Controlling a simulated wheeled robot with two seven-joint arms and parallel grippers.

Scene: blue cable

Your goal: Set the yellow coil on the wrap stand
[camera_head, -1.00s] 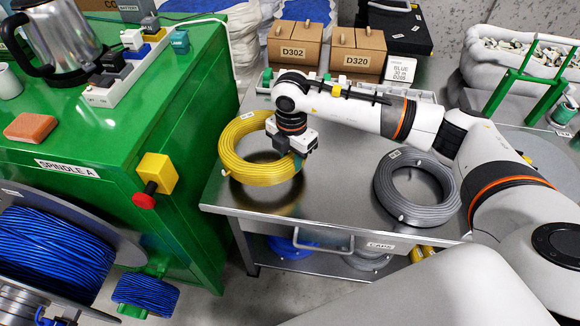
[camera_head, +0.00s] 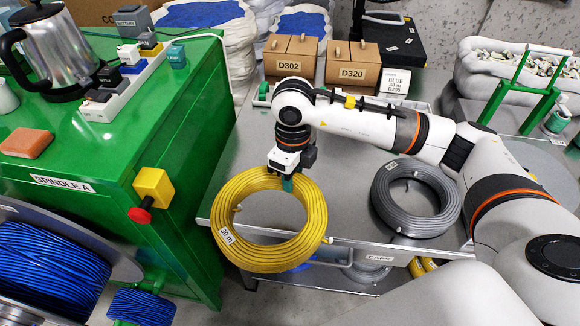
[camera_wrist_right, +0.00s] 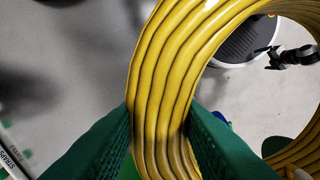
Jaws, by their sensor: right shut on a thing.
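The yellow coil (camera_head: 275,258), with a "30 m" label, hangs in my right gripper (camera_head: 288,183). The gripper holds the far part of its ring, and the coil appears raised and tilted over the front edge of the steel table. In the right wrist view, the green fingers (camera_wrist_right: 160,135) are shut on either side of the yellow coil's (camera_wrist_right: 168,75) ring. A green upright frame (camera_head: 525,85) stands at the far right; I cannot tell whether it is the wrap stand. My left gripper is out of view.
A grey coil (camera_head: 384,207) lies on the steel table (camera_head: 345,160) to the right. Cardboard boxes (camera_head: 290,57) stand at the back. A green cabinet (camera_head: 110,150) with a kettle (camera_head: 60,50) and a yellow-red switch (camera_head: 153,188) is on the left, near blue cable spools (camera_head: 45,265).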

